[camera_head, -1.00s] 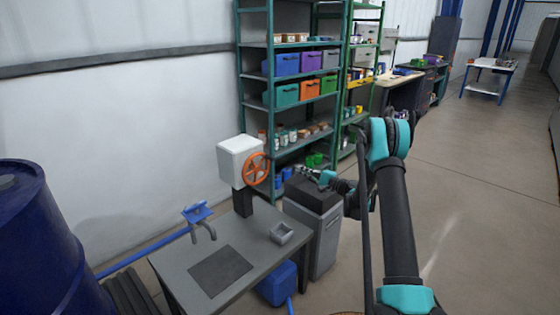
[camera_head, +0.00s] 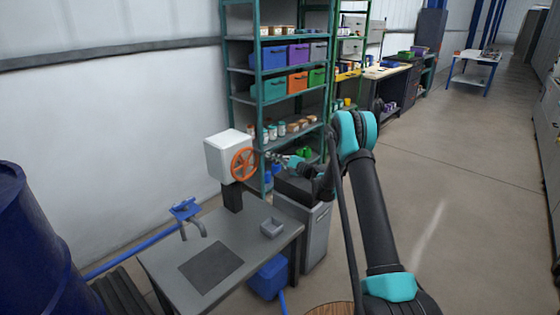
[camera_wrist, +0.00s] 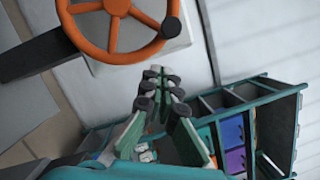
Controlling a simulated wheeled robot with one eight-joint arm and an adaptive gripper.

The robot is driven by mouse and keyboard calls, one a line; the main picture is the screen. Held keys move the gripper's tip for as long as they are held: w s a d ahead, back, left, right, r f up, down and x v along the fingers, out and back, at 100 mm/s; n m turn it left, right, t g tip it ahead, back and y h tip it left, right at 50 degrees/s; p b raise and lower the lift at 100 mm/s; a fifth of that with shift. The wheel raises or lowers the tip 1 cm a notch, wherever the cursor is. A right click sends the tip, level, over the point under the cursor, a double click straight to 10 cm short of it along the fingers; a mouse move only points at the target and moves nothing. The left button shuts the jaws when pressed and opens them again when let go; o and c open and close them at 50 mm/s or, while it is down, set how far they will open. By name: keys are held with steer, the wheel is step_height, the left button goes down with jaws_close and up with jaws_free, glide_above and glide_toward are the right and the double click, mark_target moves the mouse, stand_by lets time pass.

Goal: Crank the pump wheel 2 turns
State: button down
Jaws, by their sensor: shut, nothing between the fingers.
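The pump wheel (camera_head: 244,163) is an orange spoked wheel on the face of a white box (camera_head: 228,155), which stands on a dark post at the back of a grey bench. In the wrist view the orange wheel (camera_wrist: 113,48) fills the upper left, with a dark round crank knob (camera_wrist: 171,29) at its right rim. My gripper (camera_wrist: 160,76) is shut and empty, its fingertips below the knob in that picture and apart from it. In the head view my gripper (camera_head: 294,161) is small, just right of the wheel; its fingertips are hard to make out.
The grey bench (camera_head: 225,228) has a tap (camera_head: 194,230), a dark inset panel and a small grey tray (camera_head: 272,228). A grey cabinet (camera_head: 316,238) stands beside it. A green shelf rack (camera_head: 256,100) is behind. A blue barrel (camera_head: 30,245) is at left. Floor at right is clear.

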steer(key=shift+s+a+r, duration=0.35)
steer(key=shift+s, duration=0.15)
steer(key=shift+s+a+r, duration=0.35)
steer(key=shift+s, duration=0.15)
steer(key=shift+s+a+r+n, duration=0.1)
steer(key=shift+r+n, duration=0.3)
steer(key=shift+n, duration=0.2)
steer(key=s+a+r+n, duration=0.1)
steer(key=n, duration=0.1)
steer(key=s+r+n+g+h, duration=0.1)
steer(key=n, duration=0.1)
steer(key=s+a+r+n, duration=0.1)
steer(key=r+n, duration=0.1)
steer(key=shift+s+a, duration=0.25)
steer(key=shift+a, duration=0.1)
stand_by(0.5)
